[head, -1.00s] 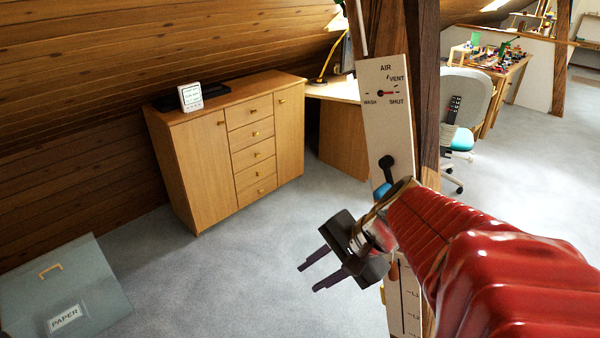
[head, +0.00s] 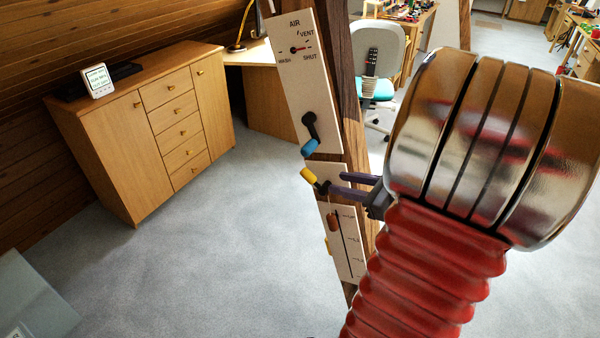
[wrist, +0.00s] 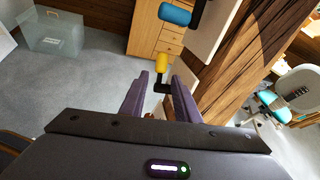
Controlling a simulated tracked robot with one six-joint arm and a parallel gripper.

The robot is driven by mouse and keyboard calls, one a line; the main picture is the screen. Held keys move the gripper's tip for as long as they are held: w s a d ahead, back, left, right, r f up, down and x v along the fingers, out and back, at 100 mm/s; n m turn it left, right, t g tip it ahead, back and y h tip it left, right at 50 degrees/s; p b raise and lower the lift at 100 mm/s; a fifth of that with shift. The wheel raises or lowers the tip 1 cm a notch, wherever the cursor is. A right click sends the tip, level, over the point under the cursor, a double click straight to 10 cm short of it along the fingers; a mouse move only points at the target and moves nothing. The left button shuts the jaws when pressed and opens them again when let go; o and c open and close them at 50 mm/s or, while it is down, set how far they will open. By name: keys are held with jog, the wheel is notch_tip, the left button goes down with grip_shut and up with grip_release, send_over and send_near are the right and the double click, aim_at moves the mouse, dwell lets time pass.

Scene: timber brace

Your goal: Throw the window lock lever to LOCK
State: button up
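No LOCK label is readable, so I cannot confirm which lever is the window lock. A blue-handled lever (head: 309,140) hangs just above it on the upper panel. My gripper (head: 337,184) is open, its fingers pointing left close to the yellow lever. In the wrist view, the yellow lever (wrist: 162,64) shows in line with the gap between the spread fingers (wrist: 161,84). Contact cannot be told.
The upper panel (head: 288,70) carries an AIR dial marked WASH, VENT and SHUT. An orange-brown slider knob (head: 333,222) is below the yellow lever. A wooden cabinet (head: 100,150) stands left and an office chair (head: 375,60) behind the post. The carpet between is open.

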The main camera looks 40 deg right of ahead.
aim_at(312, 176)
jog(key=shift+s+d, duration=0.1)
jog(key=shift+d, duration=0.1)
jog(key=x, duration=1.4)
dwell(0.4)
grip_shut()
